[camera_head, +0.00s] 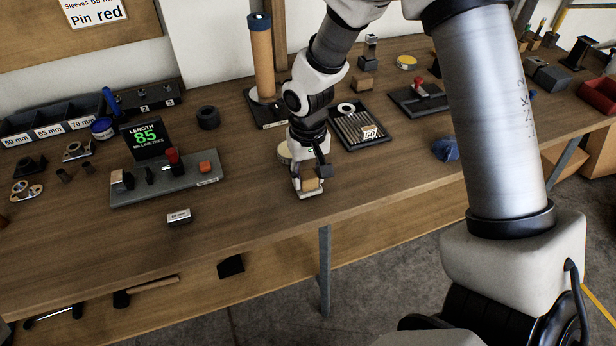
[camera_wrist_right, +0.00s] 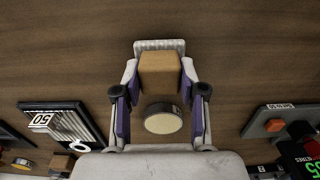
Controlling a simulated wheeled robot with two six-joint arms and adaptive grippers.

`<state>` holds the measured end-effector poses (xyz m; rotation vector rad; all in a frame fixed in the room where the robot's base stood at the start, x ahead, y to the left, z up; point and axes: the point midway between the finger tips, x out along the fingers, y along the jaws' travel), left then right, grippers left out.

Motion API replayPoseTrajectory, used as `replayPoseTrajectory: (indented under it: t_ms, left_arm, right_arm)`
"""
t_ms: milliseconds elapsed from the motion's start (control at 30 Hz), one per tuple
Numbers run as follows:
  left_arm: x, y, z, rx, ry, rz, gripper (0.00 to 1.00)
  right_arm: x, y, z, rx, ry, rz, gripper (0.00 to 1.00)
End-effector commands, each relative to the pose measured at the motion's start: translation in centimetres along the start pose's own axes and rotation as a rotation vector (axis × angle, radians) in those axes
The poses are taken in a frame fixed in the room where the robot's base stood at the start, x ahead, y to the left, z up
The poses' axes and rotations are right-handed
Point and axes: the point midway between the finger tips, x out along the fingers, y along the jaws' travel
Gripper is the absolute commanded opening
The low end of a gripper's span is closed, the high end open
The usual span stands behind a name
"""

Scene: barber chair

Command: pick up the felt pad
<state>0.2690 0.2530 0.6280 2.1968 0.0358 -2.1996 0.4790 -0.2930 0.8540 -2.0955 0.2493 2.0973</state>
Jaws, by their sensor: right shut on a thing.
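The felt pad looks like a tan block with a pale, ribbed base; it shows at the front middle of the bench in the head view (camera_head: 311,184) and between my fingers in the right wrist view (camera_wrist_right: 160,72). My right gripper (camera_head: 309,178) points down and is shut on the tan block, with one finger on each side in the wrist view (camera_wrist_right: 160,80). The pale base sticks out past the fingertips. I cannot tell whether the base touches the bench. My left gripper is not in view.
A round cream-topped tin (camera_wrist_right: 163,122) lies close to the gripper. A black ribbed tray (camera_head: 360,130) with a "50" tag stands right of it. A grey fixture (camera_head: 165,185) and a small labelled block (camera_head: 179,217) are left. The wooden bench (camera_head: 250,220) is bare in front.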

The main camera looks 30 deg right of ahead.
Motion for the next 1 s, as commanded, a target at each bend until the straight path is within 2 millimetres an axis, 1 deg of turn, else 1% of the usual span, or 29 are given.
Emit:
replayPoseTrajectory:
  t_ms: [200, 233, 367, 467, 600, 700, 767, 800, 1000]
  left_arm:
    - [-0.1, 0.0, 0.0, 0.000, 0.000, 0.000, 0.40]
    - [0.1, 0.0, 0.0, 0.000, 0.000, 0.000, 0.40]
    - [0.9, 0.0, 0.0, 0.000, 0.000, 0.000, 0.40]
    - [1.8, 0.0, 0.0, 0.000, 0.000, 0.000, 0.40]
    - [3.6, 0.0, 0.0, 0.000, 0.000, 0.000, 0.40]
    - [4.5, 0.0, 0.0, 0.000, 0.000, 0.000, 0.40]
    - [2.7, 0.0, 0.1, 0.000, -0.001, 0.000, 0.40]
    - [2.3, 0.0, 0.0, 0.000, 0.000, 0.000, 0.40]
    - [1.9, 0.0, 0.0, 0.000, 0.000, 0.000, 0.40]
  right_arm:
    - [-2.9, 0.0, -0.1, 0.000, 0.004, -0.002, 0.06]
    - [-2.9, 0.2, 0.4, 0.001, 0.000, -0.002, 0.06]
    - [-2.8, 1.6, 2.9, 0.000, 0.000, -0.006, 0.06]
    - [-2.9, 2.9, 5.2, 0.000, 0.000, -0.008, 0.06]
    - [-3.1, 5.0, 9.1, -0.001, 0.001, -0.013, 0.06]
    - [-3.5, 6.5, 11.6, -0.002, 0.004, -0.012, 0.06]
    - [-4.7, 7.0, 12.5, -0.002, -0.005, -0.008, 0.06]
    - [-4.7, 7.3, 13.0, -0.002, -0.009, -0.006, 0.06]
    - [-4.4, 7.9, 13.8, -0.001, -0.003, -0.001, 0.06]
